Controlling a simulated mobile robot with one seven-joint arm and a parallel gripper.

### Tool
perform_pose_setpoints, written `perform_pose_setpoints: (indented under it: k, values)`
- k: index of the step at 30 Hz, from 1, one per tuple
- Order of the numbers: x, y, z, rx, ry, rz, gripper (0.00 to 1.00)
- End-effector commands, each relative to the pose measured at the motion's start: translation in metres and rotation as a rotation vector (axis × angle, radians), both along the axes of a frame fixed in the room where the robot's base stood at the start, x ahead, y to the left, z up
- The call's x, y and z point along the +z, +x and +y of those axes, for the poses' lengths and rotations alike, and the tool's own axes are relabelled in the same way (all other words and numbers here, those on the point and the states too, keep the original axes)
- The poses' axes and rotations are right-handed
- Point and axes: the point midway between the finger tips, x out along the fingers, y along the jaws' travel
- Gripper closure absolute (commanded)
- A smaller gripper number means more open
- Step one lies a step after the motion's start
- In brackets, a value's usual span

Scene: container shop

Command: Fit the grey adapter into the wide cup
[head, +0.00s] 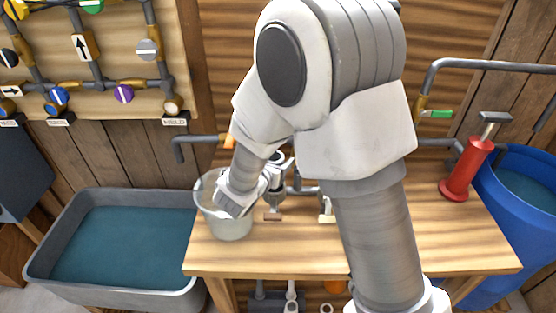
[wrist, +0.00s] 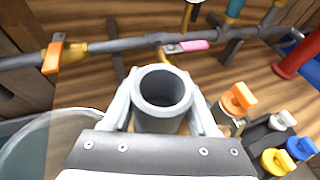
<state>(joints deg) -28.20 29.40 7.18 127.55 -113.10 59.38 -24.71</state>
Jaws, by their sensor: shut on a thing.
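My gripper (wrist: 163,96) is shut on a grey hollow cylinder, which looks like the grey adapter (wrist: 158,122). One finger is on each side, and its round open end shows in the wrist view. In the head view my wrist hangs over the left end of the bench, with the gripper (head: 279,168) partly hidden by my own arm. A wide translucent vessel, probably the wide cup (head: 224,223), stands at the bench's left end, behind and below my wrist. Its rim also shows at lower left in the wrist view (wrist: 38,140). The adapter is apart from it.
The wooden bench (head: 440,252) has a red pump (head: 467,170) at right. A grey water trough (head: 38,247) stands left, a blue barrel (head: 488,210) right. Pipes with an orange valve (wrist: 54,54) and a pink handle (wrist: 192,46) run behind. Several capped fittings (wrist: 238,100) stand right of my gripper.

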Motion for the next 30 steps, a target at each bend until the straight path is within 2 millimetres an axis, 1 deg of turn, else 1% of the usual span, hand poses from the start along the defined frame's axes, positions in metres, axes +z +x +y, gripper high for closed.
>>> perform_pose_setpoints:
  k: [18, 30]
  values:
    - [-0.015, 0.0, 0.0, 0.0, 0.0, 0.0, 1.0]
    - [-0.015, 0.0, 0.0, 0.0, 0.0, -0.001, 1.0]
